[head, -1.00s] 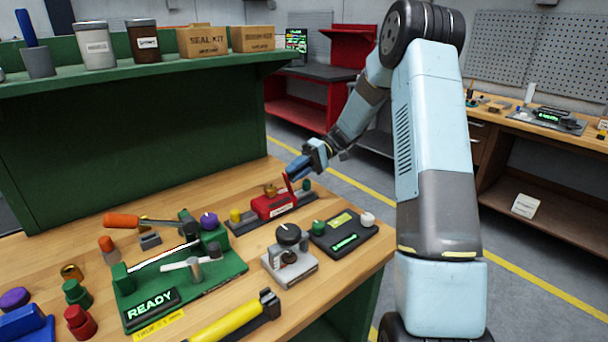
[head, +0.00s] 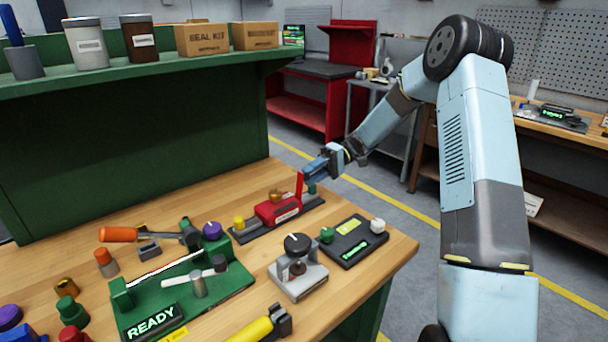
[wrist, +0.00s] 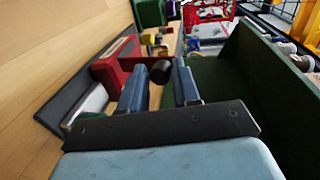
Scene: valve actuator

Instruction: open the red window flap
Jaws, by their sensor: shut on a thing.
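The red window flap (head: 299,186) stands nearly upright at the right end of a red box (head: 272,212) on a dark base plate. My gripper (head: 308,177) reaches it from the right in the head view. In the wrist view, the two blue fingers of my gripper (wrist: 160,80) stand either side of a dark round knob (wrist: 160,71), which appears joined to the red flap (wrist: 128,64). My gripper is shut on the flap by this knob. The exact contact is partly hidden by the fingers.
A green READY fixture (head: 235,285), a grey block with a black knob (head: 298,275) and a dark panel (head: 353,252) stand nearer on the wooden bench. A green shelf wall (head: 130,150) rises behind. Open floor lies right of the bench.

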